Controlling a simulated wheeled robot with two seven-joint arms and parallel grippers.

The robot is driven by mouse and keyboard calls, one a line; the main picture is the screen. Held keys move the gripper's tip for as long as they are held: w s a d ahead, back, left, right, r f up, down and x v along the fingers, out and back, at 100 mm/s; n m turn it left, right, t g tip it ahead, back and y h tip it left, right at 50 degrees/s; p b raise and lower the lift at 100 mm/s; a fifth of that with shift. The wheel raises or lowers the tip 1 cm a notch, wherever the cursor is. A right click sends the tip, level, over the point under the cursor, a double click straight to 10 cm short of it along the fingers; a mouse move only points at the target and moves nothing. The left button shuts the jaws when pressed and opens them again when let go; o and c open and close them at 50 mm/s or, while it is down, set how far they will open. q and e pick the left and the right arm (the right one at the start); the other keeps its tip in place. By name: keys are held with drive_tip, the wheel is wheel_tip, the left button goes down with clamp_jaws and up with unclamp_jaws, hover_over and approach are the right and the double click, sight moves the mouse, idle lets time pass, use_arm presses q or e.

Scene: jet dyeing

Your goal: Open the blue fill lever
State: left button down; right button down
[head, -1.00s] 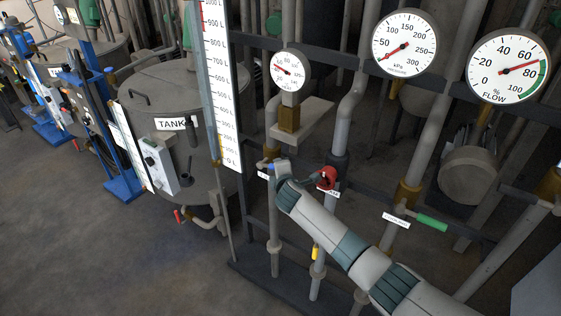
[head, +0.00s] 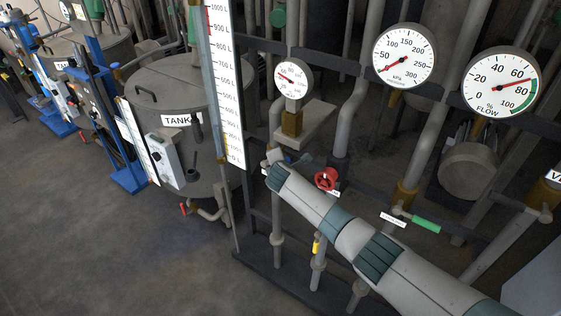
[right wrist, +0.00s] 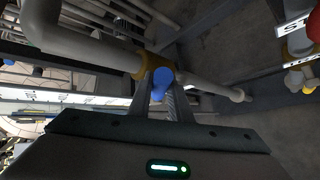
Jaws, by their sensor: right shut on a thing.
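The blue fill lever (right wrist: 162,78) shows in the right wrist view as a rounded blue end at the brass fitting on a grey pipe. My right gripper (right wrist: 163,96) is shut on it, with one finger on each side. In the head view my right arm comes in from the lower right and ends at the pipe below the small gauge. There the wrist and forearm hide most of the lever, and its exact angle cannot be told. My left gripper is not in view.
A red handwheel (head: 326,179) stands close to the right of my gripper. A green handle (head: 426,225) and a yellow handle (head: 316,246) are on nearby pipes. The white level scale (head: 226,80) and grey tank (head: 180,95) stand left. Floor at lower left is clear.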

drive_tip(key=c, duration=1.6)
unclamp_jaws()
drive_tip(key=shift+c, duration=0.2)
drive_tip(key=b+v, duration=0.4)
drive_tip(key=v, duration=1.3)
drive_tip(key=shift+s, duration=0.2)
